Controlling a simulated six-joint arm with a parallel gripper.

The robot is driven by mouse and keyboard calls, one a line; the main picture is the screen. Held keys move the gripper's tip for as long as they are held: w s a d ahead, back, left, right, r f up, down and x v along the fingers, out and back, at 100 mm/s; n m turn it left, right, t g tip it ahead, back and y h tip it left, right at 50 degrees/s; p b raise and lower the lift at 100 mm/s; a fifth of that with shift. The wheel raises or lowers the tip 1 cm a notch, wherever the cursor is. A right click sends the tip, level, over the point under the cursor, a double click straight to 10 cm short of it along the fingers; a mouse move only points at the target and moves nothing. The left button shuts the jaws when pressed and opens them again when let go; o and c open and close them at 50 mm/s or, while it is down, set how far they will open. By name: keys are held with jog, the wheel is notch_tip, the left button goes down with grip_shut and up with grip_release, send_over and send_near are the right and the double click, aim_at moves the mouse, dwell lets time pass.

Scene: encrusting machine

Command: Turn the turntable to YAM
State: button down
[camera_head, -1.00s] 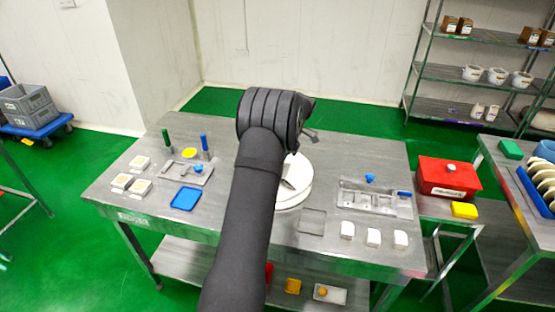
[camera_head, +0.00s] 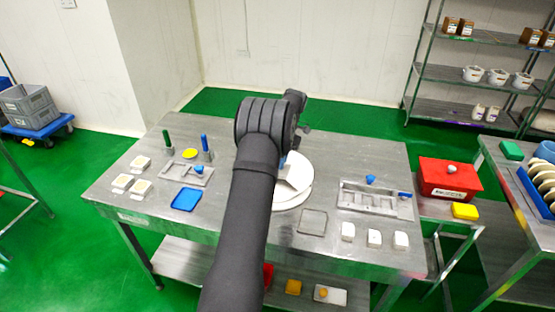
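The turntable is a white round disc (camera_head: 302,172) at the middle of the steel table. My arm covers its left part. A grey angular piece shows on the disc beside my arm, and a small blue bit shows at the disc's upper edge. I cannot read any label such as YAM on it. My gripper (camera_head: 300,115) is dark and shows only partly behind my wrist, above the turntable's far side in the picture. I cannot tell whether it touches anything, and its fingers are not clear.
On the steel table (camera_head: 350,150), a blue tray (camera_head: 187,199), white-topped blocks (camera_head: 140,163) and a metal fixture (camera_head: 187,172) stand left. A second fixture (camera_head: 375,200) and white blocks (camera_head: 373,238) stand right. A red box (camera_head: 447,178) stands beyond the table's right edge.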

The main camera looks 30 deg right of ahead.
jog(key=shift+w+n+g+h, duration=0.15)
jog(key=shift+n+g, duration=0.25)
jog(key=shift+n, duration=0.65)
jog(key=shift+n+g+h, duration=0.15)
jog(key=shift+n+g, duration=0.25)
jog(key=shift+n, duration=0.65)
jog(key=shift+n+h, duration=0.3)
jog(key=shift+n, duration=0.2)
jog(key=c, duration=1)
grip_release()
jog(key=v, duration=0.7)
jog(key=shift+r, duration=0.2)
jog(key=shift+w, duration=0.1)
